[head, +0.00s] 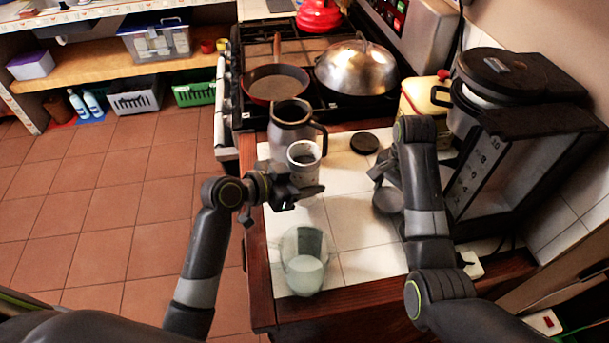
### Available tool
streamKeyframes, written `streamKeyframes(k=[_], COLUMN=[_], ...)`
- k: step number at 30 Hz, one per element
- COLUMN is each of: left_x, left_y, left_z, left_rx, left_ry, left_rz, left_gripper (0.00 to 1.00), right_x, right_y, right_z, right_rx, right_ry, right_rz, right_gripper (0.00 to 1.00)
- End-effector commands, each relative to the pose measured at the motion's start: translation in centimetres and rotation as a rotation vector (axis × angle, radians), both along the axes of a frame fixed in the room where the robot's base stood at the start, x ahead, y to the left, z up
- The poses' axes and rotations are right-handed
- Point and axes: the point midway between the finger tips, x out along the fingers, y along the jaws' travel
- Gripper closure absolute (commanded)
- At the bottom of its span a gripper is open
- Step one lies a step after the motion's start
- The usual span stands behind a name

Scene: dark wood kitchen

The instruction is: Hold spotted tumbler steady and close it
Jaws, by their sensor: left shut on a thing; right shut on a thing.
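The spotted tumbler (303,158) is a pale cup with dark marks. It stands upright and its top is open. My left gripper (298,188) is shut on it from the near left side and hides its lower part. My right gripper (381,174) is to the right of the tumbler, shut on a dark round lid (388,202). The lid is apart from the tumbler; the arm hides part of the grip. Whether the lid touches the counter I cannot tell.
A grey jug (291,127) stands just behind the tumbler. A black disc (364,143) lies on the tiled counter (360,262). A clear glass (304,262) stands near the front edge. A coffee machine (505,150) is at right, and a stove with pans (275,84) behind.

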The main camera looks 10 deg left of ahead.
Motion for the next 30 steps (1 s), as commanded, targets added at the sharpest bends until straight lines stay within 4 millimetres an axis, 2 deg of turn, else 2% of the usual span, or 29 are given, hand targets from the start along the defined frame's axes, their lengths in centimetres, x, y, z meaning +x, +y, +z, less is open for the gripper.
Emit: streamKeyframes(k=[8,21,22,27,30], left_x=[0.0,0.0,0.0,-0.1,-0.1], left_y=[0.0,0.0,0.0,0.0,0.0], left_z=[-3.1,-3.7,-3.8,-3.7,-3.7], left_rx=[-0.002,-0.002,0.0,-0.001,0.0], left_ry=[0.002,-0.001,0.002,0.002,0.003], left_rz=[0.001,0.001,0.002,0.001,0.001], left_gripper=[0.87,0.87,0.44,0.23,0.23], right_x=[0.0,0.0,0.0,0.0,0.0], right_y=[0.0,0.0,0.0,0.0,0.0], right_z=[0.3,0.0,0.0,0.1,0.1], right_rx=[0.0,0.0,0.0,0.0,0.0], right_ry=[0.0,0.0,0.0,0.0,0.0], right_rz=[0.0,0.0,0.0,0.0,0.0], right_gripper=[0.52,0.52,0.52,0.52,0.52])
